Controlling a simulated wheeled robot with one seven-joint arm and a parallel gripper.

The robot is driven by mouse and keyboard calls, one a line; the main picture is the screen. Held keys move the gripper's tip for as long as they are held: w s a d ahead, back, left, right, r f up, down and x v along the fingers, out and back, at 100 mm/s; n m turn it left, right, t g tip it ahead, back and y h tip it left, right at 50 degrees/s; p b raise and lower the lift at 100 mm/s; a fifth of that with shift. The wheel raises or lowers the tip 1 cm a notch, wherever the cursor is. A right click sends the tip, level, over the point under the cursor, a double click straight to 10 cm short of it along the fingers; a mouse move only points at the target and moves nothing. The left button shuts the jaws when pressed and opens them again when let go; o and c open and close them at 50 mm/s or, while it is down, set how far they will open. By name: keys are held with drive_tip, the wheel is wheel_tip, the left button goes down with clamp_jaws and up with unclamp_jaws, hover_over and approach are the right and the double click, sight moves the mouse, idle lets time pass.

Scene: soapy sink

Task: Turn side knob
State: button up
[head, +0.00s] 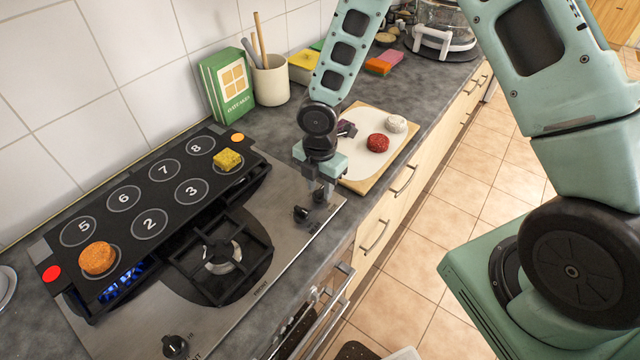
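The steel stove (262,255) has dark knobs along its front edge. One knob (302,215) is at the right end, and another dark knob (321,194) is just beyond it, partly hidden by my gripper. A third knob (175,346) is at the near left end. My gripper (319,190) points down at the right-end knobs, with its fingertips around or just above the farther one. I cannot tell whether the fingers touch it or how far apart they are.
A black numbered board (150,225) lies over the back burners, with an orange round piece (98,258) and a yellow block (227,160) on it. Blue flame (124,282) shows beneath. A cutting board (366,180) with red and white lumps is right of the gripper.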

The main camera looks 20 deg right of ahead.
sight(320, 190)
drive_tip(key=shift+r, duration=0.1)
wheel_tip(320, 190, up, 17)
drive_tip(key=shift+b, duration=0.3)
drive_tip(key=shift+s+r, duration=0.1)
idle(0.6)
drive_tip(key=s+a+f+m+b, duration=0.1)
drive_tip(key=s+a+m+b, duration=0.2)
drive_tip(key=s+m, duration=0.65)
drive_tip(key=s+a+m+b, duration=0.3)
drive_tip(key=s+m, duration=0.4)
drive_tip(key=s, duration=0.6)
wheel_tip(320, 190, down, 14)
drive_tip(key=b, duration=1.3)
drive_tip(key=shift+s+y, duration=0.2)
drive_tip(key=shift+y, duration=0.1)
drive_tip(key=shift+r, duration=0.1)
